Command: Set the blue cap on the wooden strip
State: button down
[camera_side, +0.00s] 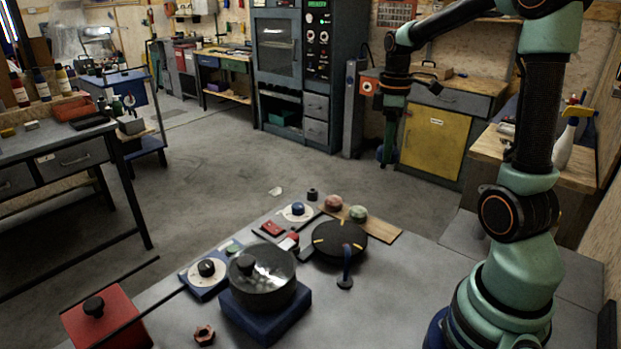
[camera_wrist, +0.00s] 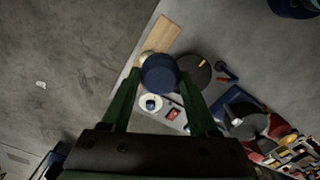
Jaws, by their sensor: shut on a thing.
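My gripper (camera_side: 387,150) is high above the floor behind the work surface in the side view, pointing down. It is shut on the blue cap (camera_side: 380,155), which hangs well above everything. In the wrist view the blue cap (camera_wrist: 160,73) sits between the two green fingers. The wooden strip (camera_side: 384,230) lies flat on the grey surface. A red cap (camera_side: 334,202) and a green cap (camera_side: 357,213) stand at its left part; its right part is bare. In the wrist view the strip (camera_wrist: 171,36) shows beyond the blue cap, which hides its near end.
Near the strip are a black disc (camera_side: 338,243), a blue upright piece (camera_side: 346,268) and a white dial with a blue knob (camera_side: 297,212). A lidded pot (camera_side: 262,279) stands on a blue block (camera_side: 266,319). A red box (camera_side: 105,326) is at the front left.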

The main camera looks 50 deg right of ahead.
aim_at(377, 228)
notch_tip(377, 228, down, 19)
jog(key=shift+f, duration=0.2)
dwell(0.3)
jog(key=shift+f, duration=0.1)
jog(key=shift+c, duration=0.8)
grip_release()
notch_tip(377, 228, up, 12)
jog(key=f, duration=0.1)
jog(key=s+a+r+m+t, duration=0.1)
jog(key=a+r+m+t, duration=0.1)
jog(key=a+r, duration=0.4)
jog(key=s+a+r+m+t, duration=0.1)
jog(key=a+r+m+t, duration=0.2)
jog(key=a, duration=1.1)
notch_tip(377, 228, up, 4)
jog(key=shift+s+f+t, duration=0.15)
jog(key=shift+s+t, duration=0.15)
jog(key=shift+s, duration=0.05)
